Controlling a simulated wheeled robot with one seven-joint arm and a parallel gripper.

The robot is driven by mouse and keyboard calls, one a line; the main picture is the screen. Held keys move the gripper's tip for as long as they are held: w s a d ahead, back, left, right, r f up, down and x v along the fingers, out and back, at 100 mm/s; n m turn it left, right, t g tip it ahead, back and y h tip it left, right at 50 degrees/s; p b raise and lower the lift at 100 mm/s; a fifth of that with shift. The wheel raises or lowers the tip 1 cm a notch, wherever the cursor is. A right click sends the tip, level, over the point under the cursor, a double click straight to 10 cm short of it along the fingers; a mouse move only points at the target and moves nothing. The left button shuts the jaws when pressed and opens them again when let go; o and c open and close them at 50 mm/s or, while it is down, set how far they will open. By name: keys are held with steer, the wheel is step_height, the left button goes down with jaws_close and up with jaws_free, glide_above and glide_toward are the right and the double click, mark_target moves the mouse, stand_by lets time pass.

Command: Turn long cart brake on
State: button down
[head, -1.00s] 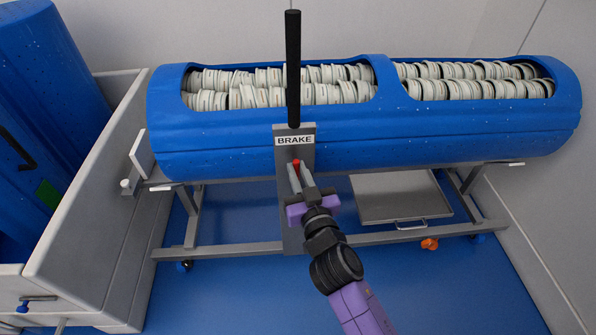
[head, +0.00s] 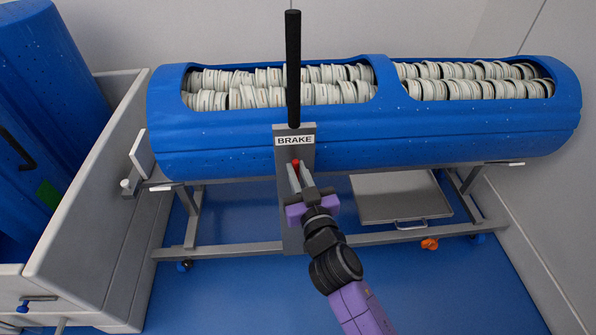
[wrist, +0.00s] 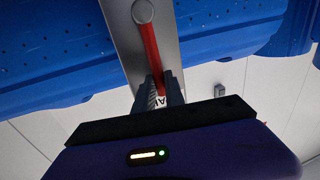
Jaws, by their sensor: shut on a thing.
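The long cart carries a long blue tub (head: 450,125) lying on a grey frame (head: 225,250). A grey upright plate (head: 308,157) on its front bears a BRAKE label (head: 294,141), with a black post rising above it. The red brake lever (head: 295,163) is on this plate below the label, mostly hidden by my gripper in the head view. In the wrist view the red lever (wrist: 150,45) runs from a round grey pivot (wrist: 142,11) to between my fingers. My gripper (head: 298,178) is shut on the lever's end.
Rows of pale round parts (head: 270,90) fill the tub's openings. A grey tray (head: 385,195) sits low under the tub at right, near an orange caster pedal (head: 429,244). A pale walled bin (head: 100,200) stands close at left. Blue floor in front is clear.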

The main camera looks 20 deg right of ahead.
steer(key=a+n, duration=0.3)
steer(key=shift+w+f+n+g, duration=0.2)
steer(key=shift+w+n+g, duration=0.1)
steer(key=shift+w+g, duration=0.1)
steer(key=w+a+f+n+g+h, duration=0.1)
steer(key=a+f+n, duration=0.4)
steer(key=n, duration=0.3)
steer(key=shift+w+f+n+g+h, duration=0.15)
steer(key=shift+w+n+g+h, duration=0.15)
steer(key=shift+w+n, duration=0.1)
steer(key=shift+a+f, duration=0.1)
steer(key=c, duration=1.4)
jaws_free()
steer(key=p+v, duration=0.1)
steer(key=v, duration=0.7)
